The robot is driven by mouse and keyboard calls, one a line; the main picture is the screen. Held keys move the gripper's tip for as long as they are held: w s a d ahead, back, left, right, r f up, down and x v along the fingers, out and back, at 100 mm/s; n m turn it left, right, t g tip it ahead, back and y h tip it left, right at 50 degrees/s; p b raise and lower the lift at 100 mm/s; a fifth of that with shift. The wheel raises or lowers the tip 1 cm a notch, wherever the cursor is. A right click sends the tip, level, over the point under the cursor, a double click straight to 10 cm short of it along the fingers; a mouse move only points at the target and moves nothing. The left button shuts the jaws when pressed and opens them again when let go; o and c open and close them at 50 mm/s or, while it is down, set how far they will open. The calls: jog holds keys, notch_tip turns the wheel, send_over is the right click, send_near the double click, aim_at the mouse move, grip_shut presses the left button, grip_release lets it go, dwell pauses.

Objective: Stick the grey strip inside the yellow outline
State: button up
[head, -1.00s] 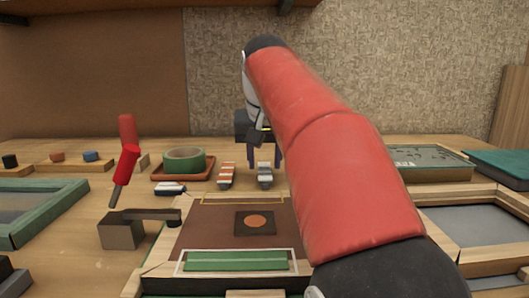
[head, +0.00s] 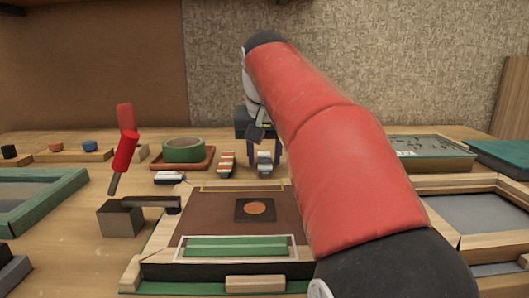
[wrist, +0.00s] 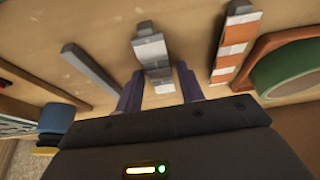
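The grey strip (head: 264,158), with light and dark grey bands, lies at the back of the bench. It also shows in the wrist view (wrist: 152,52). My gripper (head: 264,157) is over it, with its purple fingers apart, one on each side of the strip. In the wrist view my gripper (wrist: 160,90) has the strip's near end between its fingers; whether they touch it is unclear. The yellow outline (head: 243,189) is at the far edge of a brown board (head: 215,215). My red arm covers the board's right side.
An orange-and-white strip (head: 226,163) lies just left of the grey one. A green tape roll (head: 183,150) sits on a red-brown tray. A red-handled tool (head: 124,152) stands at left. A green strip (head: 236,246) lies inside a white outline at the board's front.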

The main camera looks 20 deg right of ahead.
aim_at(264, 160)
jog(key=c, duration=0.7)
jog(key=shift+r+p, duration=1.9)
jog(key=shift+r, duration=0.65)
